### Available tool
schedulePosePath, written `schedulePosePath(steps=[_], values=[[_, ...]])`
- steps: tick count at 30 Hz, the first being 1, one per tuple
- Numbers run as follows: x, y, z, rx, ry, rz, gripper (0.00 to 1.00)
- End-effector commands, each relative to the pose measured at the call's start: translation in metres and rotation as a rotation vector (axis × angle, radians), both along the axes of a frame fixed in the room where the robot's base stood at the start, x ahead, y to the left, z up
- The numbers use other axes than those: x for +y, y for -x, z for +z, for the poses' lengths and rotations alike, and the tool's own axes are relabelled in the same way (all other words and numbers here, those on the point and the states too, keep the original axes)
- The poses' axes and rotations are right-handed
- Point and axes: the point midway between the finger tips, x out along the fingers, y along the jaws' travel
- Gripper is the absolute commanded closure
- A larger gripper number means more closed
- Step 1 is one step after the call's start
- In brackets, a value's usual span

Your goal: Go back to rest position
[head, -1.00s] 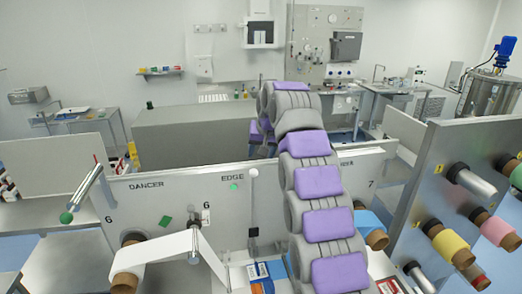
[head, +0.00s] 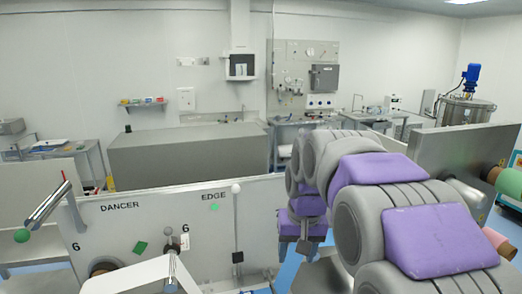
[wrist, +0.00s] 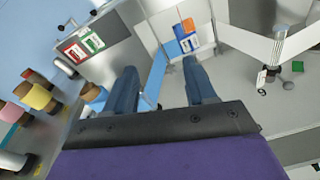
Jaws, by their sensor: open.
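My gripper (wrist: 160,66) shows in the wrist view as two dark blue fingers, spread apart. Nothing is gripped between them. A blue strip (wrist: 154,80) shows beyond the gap, apart from the grip as far as I can tell. In the head view my grey and purple arm is bent at the right, its end hanging in front of the machine panel (head: 150,222). The fingertips are hidden there.
A side plate (head: 455,160) with coloured rolls stands right. A grey cabinet (head: 185,155) stands behind.

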Motion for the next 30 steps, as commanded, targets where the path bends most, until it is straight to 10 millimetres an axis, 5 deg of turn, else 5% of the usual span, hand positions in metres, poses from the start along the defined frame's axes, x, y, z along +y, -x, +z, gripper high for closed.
schedulePosePath(steps=[18,24,30], values=[[-0.055,0.256,-0.165,0.234,0.050,-0.024,0.45],[-0.061,0.307,-0.200,0.278,0.056,-0.023,0.45],[-0.062,0.320,-0.208,0.289,0.057,-0.022,0.45]])
